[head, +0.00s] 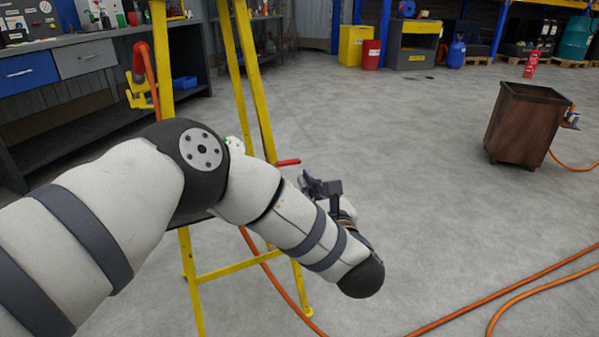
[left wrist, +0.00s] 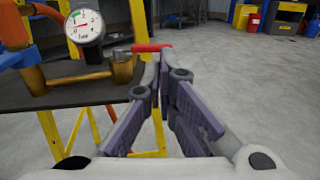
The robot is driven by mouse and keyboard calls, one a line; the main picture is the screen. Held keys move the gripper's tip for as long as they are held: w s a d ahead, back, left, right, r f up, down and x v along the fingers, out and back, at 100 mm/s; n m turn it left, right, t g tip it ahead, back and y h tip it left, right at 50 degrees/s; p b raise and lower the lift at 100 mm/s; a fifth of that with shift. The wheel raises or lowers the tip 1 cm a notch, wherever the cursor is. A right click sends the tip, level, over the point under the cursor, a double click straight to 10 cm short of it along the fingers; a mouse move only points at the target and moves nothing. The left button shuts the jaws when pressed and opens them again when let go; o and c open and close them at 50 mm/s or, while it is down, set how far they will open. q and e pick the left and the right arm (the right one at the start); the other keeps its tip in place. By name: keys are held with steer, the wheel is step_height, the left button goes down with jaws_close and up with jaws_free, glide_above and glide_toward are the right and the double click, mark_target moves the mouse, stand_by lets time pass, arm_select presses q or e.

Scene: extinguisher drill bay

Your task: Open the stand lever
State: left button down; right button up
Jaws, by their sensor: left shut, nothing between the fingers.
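The stand lever is a red handle (head: 288,162) that sticks out to the right from the yellow stand (head: 255,85) in the head view. In the left wrist view the red lever (left wrist: 151,47) lies about level, beside brass pipework (left wrist: 82,76) with a round gauge (left wrist: 84,26). My left gripper (head: 318,186) is just right of and below the lever in the head view. In the left wrist view its fingertips (left wrist: 164,58) come together just below the lever's right end, with nothing between them. I cannot tell whether they touch the lever. My arm hides part of the stand.
An orange hose (head: 535,287) runs over the floor at the lower right. A brown bin (head: 525,128) stands at the right. A workbench (head: 95,85) is at the back left. The grey floor between the stand and the bin is clear.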

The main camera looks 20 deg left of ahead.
mark_target(296, 163)
arm_select(q)
steer(key=shift+b+x, duration=0.35)
steer(key=shift+x, duration=2.4)
steer(key=shift+w+a+f+b, duration=0.1)
steer(key=shift+w+a+b, duration=0.15)
steer(key=shift+w, duration=0.15)
steer(key=shift+w+a+f+b, duration=0.1)
steer(key=shift+w+a+b, duration=0.1)
steer(key=shift+w, duration=0.15)
steer(key=shift+r, duration=0.35)
steer(key=shift+d+f, duration=0.1)
